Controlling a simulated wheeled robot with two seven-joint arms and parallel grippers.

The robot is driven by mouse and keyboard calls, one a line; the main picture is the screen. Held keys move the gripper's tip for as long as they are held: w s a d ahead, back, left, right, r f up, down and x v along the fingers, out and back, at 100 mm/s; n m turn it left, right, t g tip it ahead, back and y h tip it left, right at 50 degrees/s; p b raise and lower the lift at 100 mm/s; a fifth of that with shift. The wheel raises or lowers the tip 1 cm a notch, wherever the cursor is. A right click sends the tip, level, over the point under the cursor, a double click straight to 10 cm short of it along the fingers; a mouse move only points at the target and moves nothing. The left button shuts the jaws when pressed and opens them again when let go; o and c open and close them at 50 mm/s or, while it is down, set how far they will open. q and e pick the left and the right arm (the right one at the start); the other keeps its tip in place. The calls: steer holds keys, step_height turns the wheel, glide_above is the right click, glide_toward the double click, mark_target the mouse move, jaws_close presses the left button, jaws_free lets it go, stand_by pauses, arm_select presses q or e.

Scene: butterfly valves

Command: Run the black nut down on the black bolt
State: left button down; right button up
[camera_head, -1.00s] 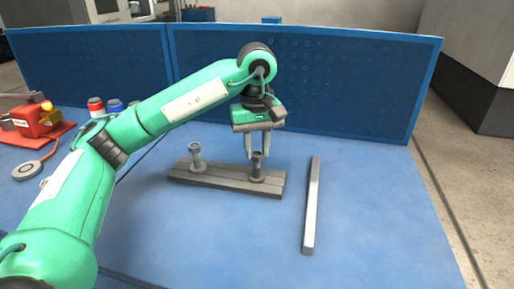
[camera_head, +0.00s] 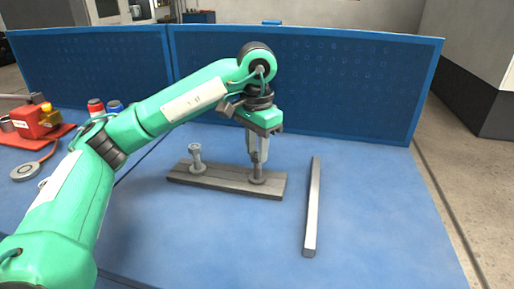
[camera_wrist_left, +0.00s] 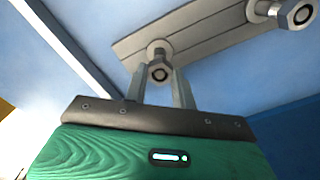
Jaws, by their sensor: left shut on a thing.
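The black bolt (camera_head: 257,179) stands upright at the right end of a grey bar-shaped base (camera_head: 225,183). My left gripper (camera_head: 257,160) points down over it, its fingers around its upper part and shut on the black nut. The fingers hide most of the nut in the head view. My right gripper is not in view.
A lighter grey bolt with a nut (camera_head: 196,158) stands at the base's left end; it also shows in the left wrist view (camera_wrist_left: 290,14). A long metal bar (camera_head: 312,205) lies to the right. A blue panel (camera_head: 340,85) stands behind. The blue table is clear in front.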

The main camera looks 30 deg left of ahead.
arm_select(q)
steer(key=shift+m, duration=1.4)
steer(key=c, duration=1.4)
jaws_free()
steer(key=shift+o, duration=0.2)
